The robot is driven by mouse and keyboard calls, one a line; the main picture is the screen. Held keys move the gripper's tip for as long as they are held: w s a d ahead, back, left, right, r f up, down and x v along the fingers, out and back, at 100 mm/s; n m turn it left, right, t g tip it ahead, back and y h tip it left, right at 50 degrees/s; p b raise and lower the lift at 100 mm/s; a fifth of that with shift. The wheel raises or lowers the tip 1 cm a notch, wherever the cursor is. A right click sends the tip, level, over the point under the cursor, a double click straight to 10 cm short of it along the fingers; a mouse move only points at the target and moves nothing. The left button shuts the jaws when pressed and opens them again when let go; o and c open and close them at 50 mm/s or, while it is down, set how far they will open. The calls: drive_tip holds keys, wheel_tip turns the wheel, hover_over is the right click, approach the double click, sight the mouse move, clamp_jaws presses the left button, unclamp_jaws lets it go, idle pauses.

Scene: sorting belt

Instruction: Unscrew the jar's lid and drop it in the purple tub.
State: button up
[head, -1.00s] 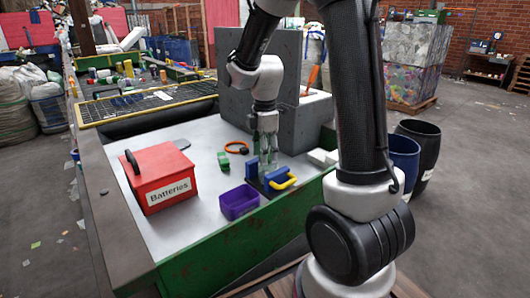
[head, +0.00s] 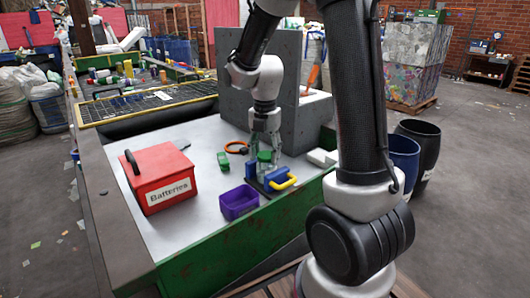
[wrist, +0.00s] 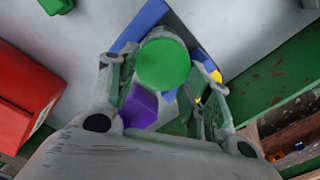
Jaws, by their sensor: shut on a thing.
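The jar's round green lid (head: 264,157) sits between the fingers of my gripper (head: 265,150), which is shut on it from both sides. The lid also shows from above in the wrist view (wrist: 163,64), where it hides the jar. A blue clamp (head: 252,173) with a yellow handle (head: 284,182) stands around the spot below the lid. The purple tub (head: 239,203) sits in front and to the left of the clamp, on the table. It shows partly in the wrist view (wrist: 139,106), behind my gripper.
A red box labelled Batteries (head: 160,179) stands to the left on the grey table (head: 195,217). A green block (head: 223,161) and an orange ring (head: 236,147) lie left of my gripper. A grey block-shaped wall (head: 240,90) rises behind it. White pieces (head: 322,157) lie to the right.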

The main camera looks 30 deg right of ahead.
sight(265, 156)
drive_tip(key=o, duration=1)
drive_tip(key=shift+a, duration=0.1)
drive_tip(key=shift+o, duration=0.2)
drive_tip(key=shift+r, duration=2.5)
